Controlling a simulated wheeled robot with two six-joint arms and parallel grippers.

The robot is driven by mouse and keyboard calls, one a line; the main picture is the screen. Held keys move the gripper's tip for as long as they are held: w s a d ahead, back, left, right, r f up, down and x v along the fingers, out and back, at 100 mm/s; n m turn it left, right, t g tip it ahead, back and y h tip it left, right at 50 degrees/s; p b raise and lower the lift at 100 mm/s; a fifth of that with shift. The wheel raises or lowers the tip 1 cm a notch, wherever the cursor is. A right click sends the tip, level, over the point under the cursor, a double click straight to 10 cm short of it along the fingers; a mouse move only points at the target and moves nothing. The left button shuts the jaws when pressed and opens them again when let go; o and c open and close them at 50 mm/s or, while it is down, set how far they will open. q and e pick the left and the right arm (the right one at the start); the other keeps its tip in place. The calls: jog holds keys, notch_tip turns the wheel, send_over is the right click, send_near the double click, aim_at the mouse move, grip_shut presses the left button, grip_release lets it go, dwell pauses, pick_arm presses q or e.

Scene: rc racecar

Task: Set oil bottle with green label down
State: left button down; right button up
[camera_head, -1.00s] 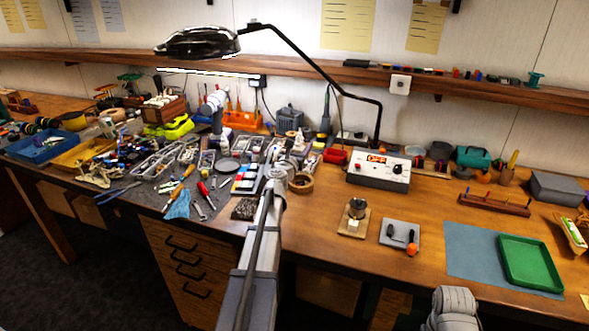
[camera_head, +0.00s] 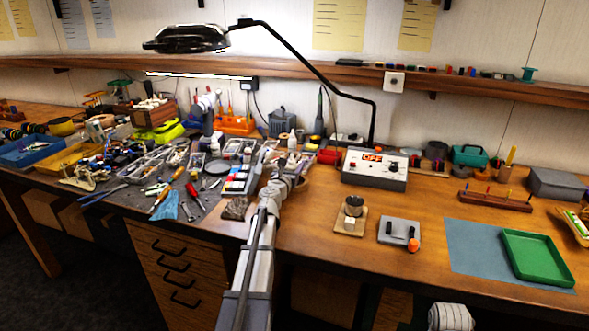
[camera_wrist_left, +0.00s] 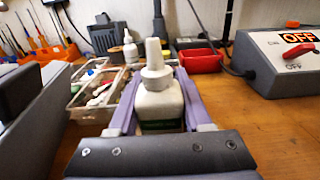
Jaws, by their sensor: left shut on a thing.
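The oil bottle (camera_wrist_left: 158,100) is white with a pale grey cap, and a strip of its green label shows low on its front. In the left wrist view it stands upright between the two purple fingers of my left gripper (camera_wrist_left: 156,95), which is shut on it. The gripper hides its base, so I cannot tell whether it touches the wooden bench (camera_wrist_left: 240,125). In the head view my left gripper (camera_head: 285,162) is over the middle of the bench, where the held bottle is hard to make out. My right gripper is out of view.
The grey power box (camera_head: 375,169) reading OFF is right of my left gripper. A red bin (camera_wrist_left: 199,60) and another white bottle (camera_wrist_left: 130,48) stand behind the held bottle. A parts tray (camera_wrist_left: 73,103) is close on the left. Bare wood lies to the right.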

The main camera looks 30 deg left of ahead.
pick_arm(q)
jog(key=shift+f, duration=0.1)
jog(key=shift+c, duration=1.7)
grip_release()
